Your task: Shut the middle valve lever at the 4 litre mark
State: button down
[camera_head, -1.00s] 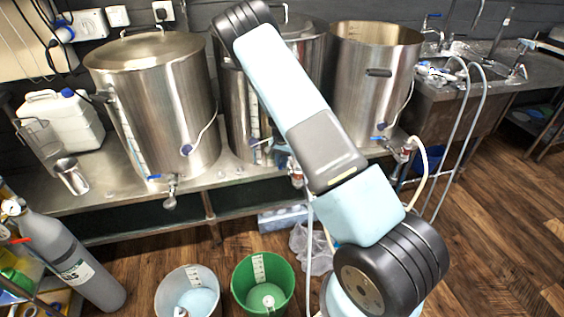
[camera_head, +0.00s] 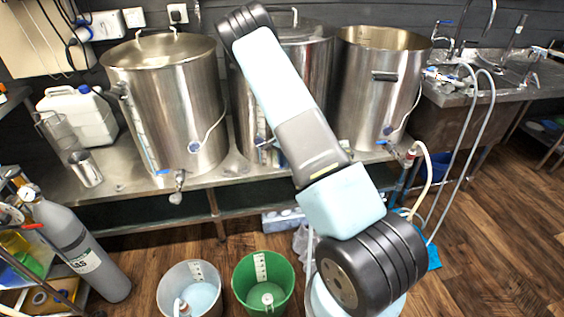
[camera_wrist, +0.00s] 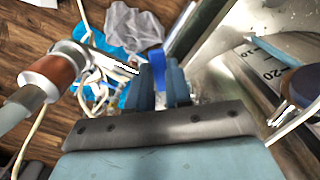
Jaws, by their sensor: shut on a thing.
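The middle steel kettle (camera_head: 317,62) stands on the bench, partly behind my arm. In the camera_head view, its valve and my gripper are hidden behind my arm. In the camera_wrist view, my gripper (camera_wrist: 166,82) is shut on a blue lever (camera_wrist: 156,60), which shows between and just beyond the fingers. The lever's angle is hard to tell. A scale strip with a "20" (camera_wrist: 272,70) shows on the steel wall at the right. The liquid level cannot be read. A green bucket (camera_head: 249,287) with white markings inside stands on the floor below.
The left kettle (camera_head: 165,90) and right kettle (camera_head: 372,100) flank the middle one. A grey bucket (camera_head: 169,294) stands beside the green one. A gas cylinder (camera_head: 84,250) is at the left. Hoses (camera_head: 470,150) hang at the right. A brown-and-white fitting (camera_wrist: 55,72) is left of my gripper.

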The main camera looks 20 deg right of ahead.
jog(key=shift+d, duration=0.15)
jog(key=c, duration=1)
grip_release()
jog(key=shift+s, duration=0.1)
jog(key=shift+c, duration=0.2)
jog(key=shift+r, duration=0.1)
notch_tip(320, 180, up, 14)
jog(key=shift+f, duration=0.25)
jog(key=shift+a+r, duration=0.1)
jog(key=shift+a, duration=0.1)
